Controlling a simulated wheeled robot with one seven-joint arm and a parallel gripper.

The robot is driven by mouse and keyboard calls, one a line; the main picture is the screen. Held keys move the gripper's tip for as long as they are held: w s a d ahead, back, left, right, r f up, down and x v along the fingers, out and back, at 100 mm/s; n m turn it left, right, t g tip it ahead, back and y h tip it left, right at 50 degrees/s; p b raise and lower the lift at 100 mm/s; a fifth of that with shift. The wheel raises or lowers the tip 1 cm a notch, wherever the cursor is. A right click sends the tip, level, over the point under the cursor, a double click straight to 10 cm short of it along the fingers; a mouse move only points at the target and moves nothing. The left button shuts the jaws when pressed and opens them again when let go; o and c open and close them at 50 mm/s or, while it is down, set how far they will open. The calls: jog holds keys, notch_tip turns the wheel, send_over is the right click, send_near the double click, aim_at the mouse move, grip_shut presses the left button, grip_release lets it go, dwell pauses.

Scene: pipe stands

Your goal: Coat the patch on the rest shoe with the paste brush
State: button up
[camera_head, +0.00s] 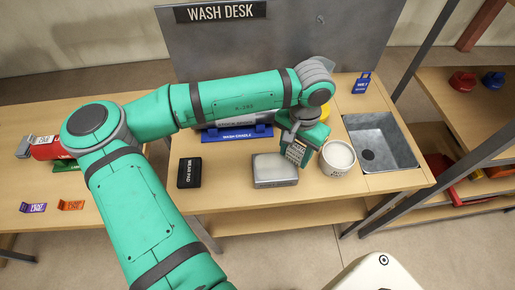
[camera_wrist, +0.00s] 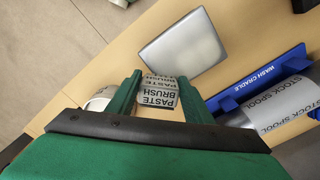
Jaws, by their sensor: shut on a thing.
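My gripper (camera_head: 305,142) is shut on the paste brush (camera_head: 296,152), and its label shows between the two fingers in the wrist view (camera_wrist: 160,95). The brush's lower end is hidden in the wrist view. A grey metal block (camera_head: 275,172), which looks like the rest shoe, lies on the desk just left of the brush. Its top has a paler area (camera_wrist: 192,42) in the wrist view. I cannot tell whether the brush touches it. A white pot (camera_head: 337,158) with pale contents stands just right of my gripper, partly hidden in the wrist view.
A blue wash cradle (camera_head: 238,136) with a grey stock spool (camera_wrist: 285,108) lies behind the block. A black wear pad box (camera_head: 189,172) is at left. A metal sink (camera_head: 382,142) is at right. Bare desk (camera_head: 228,180) lies between box and block.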

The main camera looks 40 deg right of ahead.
aim_at(294, 152)
jog(key=shift+w+a+r, duration=0.1)
jog(key=shift+r, duration=0.55)
jog(key=shift+w+a+r, duration=0.1)
jog(key=shift+r, duration=0.5)
jog(key=shift+s+d+r, duration=0.1)
jog(key=shift+r, duration=2.4)
